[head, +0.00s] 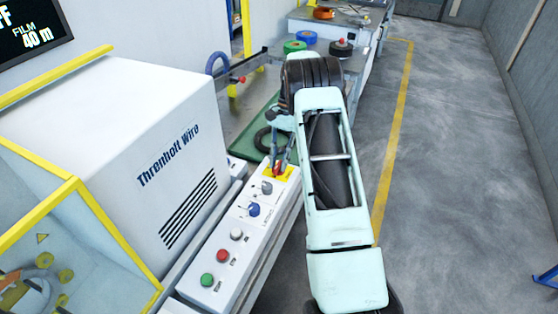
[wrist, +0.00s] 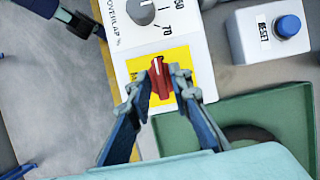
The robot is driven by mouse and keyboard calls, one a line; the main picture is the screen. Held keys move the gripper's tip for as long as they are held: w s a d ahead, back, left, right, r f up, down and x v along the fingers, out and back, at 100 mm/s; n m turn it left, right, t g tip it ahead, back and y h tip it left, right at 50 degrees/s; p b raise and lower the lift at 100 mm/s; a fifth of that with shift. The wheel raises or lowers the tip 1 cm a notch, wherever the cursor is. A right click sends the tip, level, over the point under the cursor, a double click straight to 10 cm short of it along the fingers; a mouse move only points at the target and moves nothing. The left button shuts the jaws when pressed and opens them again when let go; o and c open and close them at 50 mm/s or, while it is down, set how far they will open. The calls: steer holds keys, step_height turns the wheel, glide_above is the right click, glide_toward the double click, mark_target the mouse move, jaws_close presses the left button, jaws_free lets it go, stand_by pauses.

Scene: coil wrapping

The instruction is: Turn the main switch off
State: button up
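The main switch is a red knob (wrist: 158,80) on a yellow plate (wrist: 178,56) in the wrist view, with a pale pointer mark at its upper end. In the head view the red knob and its yellow plate (head: 290,173) are at the far end of the white control panel (head: 231,261), partly covered by my gripper. My gripper (wrist: 161,86) is down at the knob, one finger on each side. Its fingers lean inward, and the gap between their tips is about the knob's width. The fingers appear to touch its sides. Part of the plate's lettering is hidden.
The panel also holds a grey dial (wrist: 141,11), a blue knob (head: 254,210), and white, red (head: 222,256) and green buttons. A blue reset button (wrist: 288,25) stands on a separate box. A green tray (wrist: 215,110) lies just beyond. A white machine housing (head: 150,150) borders the panel's left.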

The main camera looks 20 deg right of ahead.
steer(key=shift+o, duration=0.4)
steer(key=v, duration=1.2)
stand_by(0.3)
